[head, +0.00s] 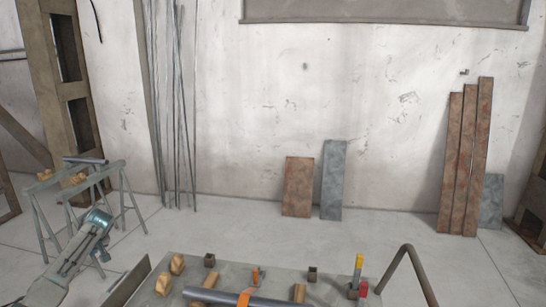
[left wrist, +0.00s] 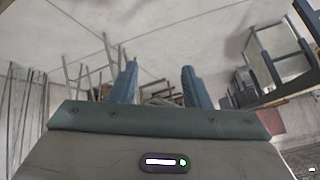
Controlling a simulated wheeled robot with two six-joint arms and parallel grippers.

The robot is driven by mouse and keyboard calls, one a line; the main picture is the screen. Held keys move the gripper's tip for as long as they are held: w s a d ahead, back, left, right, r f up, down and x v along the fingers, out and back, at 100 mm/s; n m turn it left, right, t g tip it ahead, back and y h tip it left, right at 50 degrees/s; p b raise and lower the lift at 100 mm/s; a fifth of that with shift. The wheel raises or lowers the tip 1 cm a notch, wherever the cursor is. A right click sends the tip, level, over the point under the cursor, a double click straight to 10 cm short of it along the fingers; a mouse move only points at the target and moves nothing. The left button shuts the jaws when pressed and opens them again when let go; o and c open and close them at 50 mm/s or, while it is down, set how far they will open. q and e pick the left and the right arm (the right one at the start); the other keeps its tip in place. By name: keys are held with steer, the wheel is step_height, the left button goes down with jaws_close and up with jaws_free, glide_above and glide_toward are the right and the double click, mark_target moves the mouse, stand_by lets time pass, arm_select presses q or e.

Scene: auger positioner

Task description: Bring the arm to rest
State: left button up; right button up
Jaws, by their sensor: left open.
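My left arm (head: 72,262) comes in at the lower left of the head view, raised and slanting up to a teal joint. Its gripper cannot be made out in that view. In the left wrist view my left gripper (left wrist: 157,70) shows two blue fingers standing well apart. Nothing is held between them, and only distant floor and clutter show behind. My right gripper is in neither view.
A grey table (head: 225,268) at the bottom carries wooden blocks (head: 178,263), a dark tube (head: 240,299) with an orange band and small upright posts. A bent brown bar (head: 408,262) rises at its right. Sawhorses (head: 85,192) stand left. Rusty panels (head: 465,160) lean on the wall.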

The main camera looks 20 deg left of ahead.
arm_select(q)
steer(key=s+a+f+m+t+y, duration=0.15)
steer(key=s+a+f+m, duration=0.25)
steer(key=s+f+m, duration=0.75)
steer(key=s+a+f+m+t+y, duration=0.1)
steer(key=s+a+f+m+t, duration=0.15)
steer(key=s+f+m, duration=0.95)
steer(key=s+d+f+n+h, duration=0.2)
steer(key=s+d+f, duration=0.3)
steer(key=d+f, duration=0.35)
steer(key=s+d+f+n+g+h, duration=0.1)
steer(key=s+d+f+n, duration=0.25)
steer(key=d+f, duration=0.5)
steer(key=s+d+f+n+h, duration=0.1)
steer(key=s+d+f+h, duration=0.1)
steer(key=s+d+f, duration=0.55)
steer(key=d+f+h, duration=0.1)
steer(key=d+f, duration=0.3)
steer(key=d, duration=0.9)
steer(key=s+d+f+n+h+b, duration=0.1)
steer(key=d+f, duration=0.3)
steer(key=d, duration=0.9)
steer(key=d+f+n+h, duration=0.1)
steer(key=d+f, duration=0.3)
steer(key=d, duration=0.8)
steer(key=shift+s+d+f+g+h+b, duration=0.15)
steer(key=shift+d+f+g+h+b, duration=0.2)
steer(key=shift+h, duration=0.3)
